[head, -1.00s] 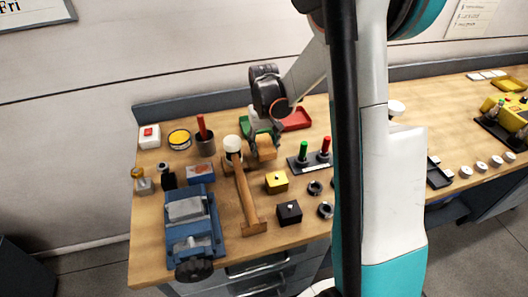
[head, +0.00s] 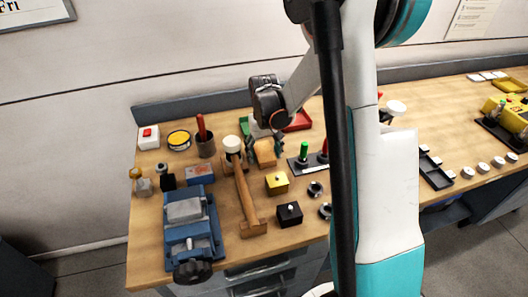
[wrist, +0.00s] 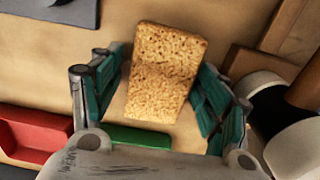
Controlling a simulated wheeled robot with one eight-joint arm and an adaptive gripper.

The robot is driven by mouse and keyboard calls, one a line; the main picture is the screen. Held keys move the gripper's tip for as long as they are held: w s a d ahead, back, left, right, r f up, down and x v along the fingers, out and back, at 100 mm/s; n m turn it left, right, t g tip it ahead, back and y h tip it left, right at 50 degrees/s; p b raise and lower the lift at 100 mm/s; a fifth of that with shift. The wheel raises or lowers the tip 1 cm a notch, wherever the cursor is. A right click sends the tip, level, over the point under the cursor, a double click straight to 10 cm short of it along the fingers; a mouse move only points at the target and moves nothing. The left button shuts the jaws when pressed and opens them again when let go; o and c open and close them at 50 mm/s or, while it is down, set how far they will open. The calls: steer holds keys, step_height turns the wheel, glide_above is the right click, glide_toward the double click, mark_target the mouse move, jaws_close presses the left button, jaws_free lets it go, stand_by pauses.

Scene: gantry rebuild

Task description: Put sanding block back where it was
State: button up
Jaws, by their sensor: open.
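The sanding block (head: 265,153) is a tan, rough-faced block on the wooden workbench, just right of the mallet's head. In the wrist view the sanding block (wrist: 165,72) lies between the two green-padded fingers, with a visible gap on each side. My gripper (head: 265,145) is open around the block from above; in the wrist view my gripper (wrist: 158,68) shows its fingers spread. The block's underside is hidden.
The mallet (head: 246,197) lies close on the left. A red tray (head: 299,121) and a green tray (head: 245,125) are behind. A yellow block (head: 277,183) and black block (head: 289,213) stand in front. A blue vise (head: 188,225) is at front left. My arm hides part of the bench.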

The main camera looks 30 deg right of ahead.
mark_target(264, 151)
steer(key=shift+r, duration=0.15)
step_height(264, 151, up, 12)
steer(key=p, duration=0.4)
steer(key=s+a+r+n+t, duration=0.1)
steer(key=s+a+r+t, duration=0.2)
steer(key=s+a+r, duration=0.5)
steer(key=s+a+r+t, duration=0.1)
steer(key=s+a+t, duration=0.1)
steer(key=s, duration=0.4)
steer(key=s+a+r+n+t, duration=0.1)
steer(key=s+r+t, duration=0.1)
steer(key=s, duration=0.5)
steer(key=shift+a+r, duration=0.25)
steer(key=shift+a, duration=0.1)
